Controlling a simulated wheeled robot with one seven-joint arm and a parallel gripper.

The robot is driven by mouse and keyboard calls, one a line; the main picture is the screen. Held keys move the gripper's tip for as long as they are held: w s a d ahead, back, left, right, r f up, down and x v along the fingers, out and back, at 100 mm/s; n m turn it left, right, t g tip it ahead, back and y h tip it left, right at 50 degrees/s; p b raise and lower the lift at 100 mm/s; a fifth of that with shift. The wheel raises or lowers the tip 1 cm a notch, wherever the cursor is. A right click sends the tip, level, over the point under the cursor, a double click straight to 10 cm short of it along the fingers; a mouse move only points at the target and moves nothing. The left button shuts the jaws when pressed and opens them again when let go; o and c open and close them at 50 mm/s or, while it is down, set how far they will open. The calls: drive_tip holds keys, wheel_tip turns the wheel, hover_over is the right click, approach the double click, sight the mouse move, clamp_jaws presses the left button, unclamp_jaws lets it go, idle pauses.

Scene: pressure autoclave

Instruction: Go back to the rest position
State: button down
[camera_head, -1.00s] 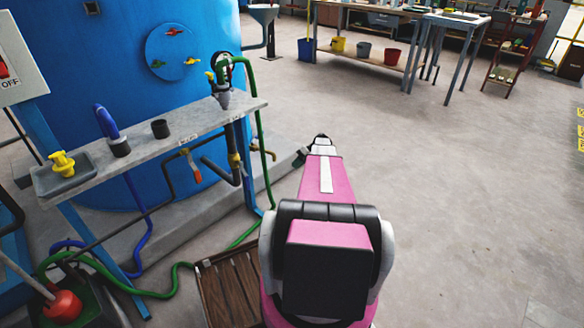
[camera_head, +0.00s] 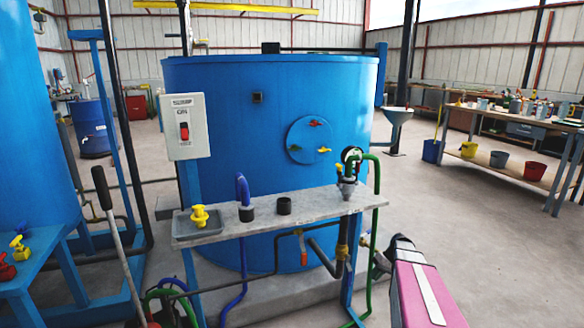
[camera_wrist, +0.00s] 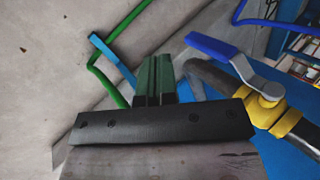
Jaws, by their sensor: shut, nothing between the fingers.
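My gripper shows in the wrist view (camera_wrist: 155,68), its two dark fingers together with nothing between them. In the head view my pink arm is at the lower right, and its end is low beside the right end of the grey shelf (camera_head: 290,204); the fingers are hard to make out there. In the wrist view a valve with a blue lever (camera_wrist: 222,48) and a brass body (camera_wrist: 275,108) is to the right of the fingers, apart from them in the picture. A green hose (camera_wrist: 105,85) runs to their left.
A large blue tank (camera_head: 225,105) stands behind the shelf. A switch box (camera_head: 184,127) is above.

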drive_tip(key=s+a+r+t+h, duration=0.1)
drive_tip(key=s+a+r+h, duration=0.2)
drive_tip(key=s+a+r, duration=0.2)
drive_tip(key=s+a+r+m+h, duration=0.1)
drive_tip(key=s+a+r+h, duration=0.2)
drive_tip(key=s+a, duration=0.7)
wheel_tip(320, 180, up, 2)
drive_tip(key=shift+a+r+t+h, duration=0.2)
drive_tip(key=shift+a+t+h, duration=0.2)
drive_tip(key=shift+a, duration=0.7)
